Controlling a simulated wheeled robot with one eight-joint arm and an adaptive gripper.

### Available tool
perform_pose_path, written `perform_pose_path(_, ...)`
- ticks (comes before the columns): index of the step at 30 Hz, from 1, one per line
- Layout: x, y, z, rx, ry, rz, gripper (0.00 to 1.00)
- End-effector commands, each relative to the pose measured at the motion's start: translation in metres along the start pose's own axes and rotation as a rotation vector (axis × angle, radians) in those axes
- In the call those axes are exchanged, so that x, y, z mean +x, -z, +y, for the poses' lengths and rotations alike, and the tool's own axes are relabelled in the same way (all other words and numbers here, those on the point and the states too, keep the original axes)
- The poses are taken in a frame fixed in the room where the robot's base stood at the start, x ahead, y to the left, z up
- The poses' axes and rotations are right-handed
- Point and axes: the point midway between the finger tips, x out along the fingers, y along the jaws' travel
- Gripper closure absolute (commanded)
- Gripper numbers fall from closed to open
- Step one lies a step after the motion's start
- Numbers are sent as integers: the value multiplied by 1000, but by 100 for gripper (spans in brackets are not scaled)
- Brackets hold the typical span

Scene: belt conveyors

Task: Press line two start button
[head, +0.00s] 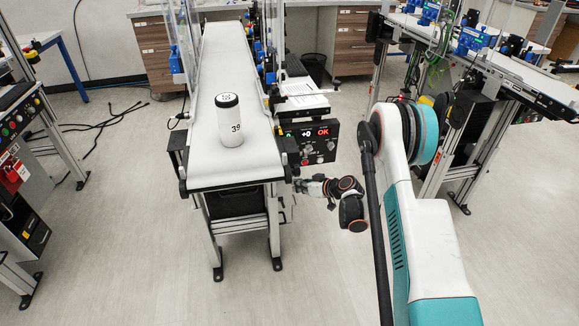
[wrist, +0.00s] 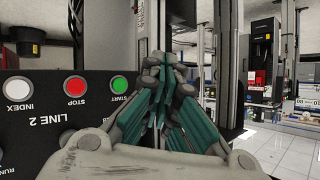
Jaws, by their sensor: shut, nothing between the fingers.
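The line 2 control panel (head: 321,133) is mounted at the right front of the middle conveyor. In the wrist view the panel (wrist: 45,125) appears upside down, with a green START button (wrist: 119,84), a red STOP button (wrist: 75,87) and a white INDEX button (wrist: 18,89). My gripper (head: 298,184) is below the panel in the head view, pointing left toward the conveyor's frame. In the wrist view my gripper (wrist: 166,62) is shut and empty, its fingertips just right of the START button. I cannot tell any contact with the button.
A white canister marked 39 (head: 230,119) stands on the middle conveyor belt (head: 216,65). A conveyor leg and dark frame are close to my gripper. Another conveyor (head: 500,65) stands at the right and equipment (head: 20,150) at the left. The floor between is mostly clear.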

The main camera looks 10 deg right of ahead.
Motion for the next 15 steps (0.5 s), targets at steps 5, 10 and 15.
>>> perform_pose_path(5, 18, 13, 12, -1, 0, 0, 100)
perform_pose_path(10, 33, 24, 23, -1, 1, 0, 100)
perform_pose_path(15, 43, 31, 31, -1, 1, -1, 100)
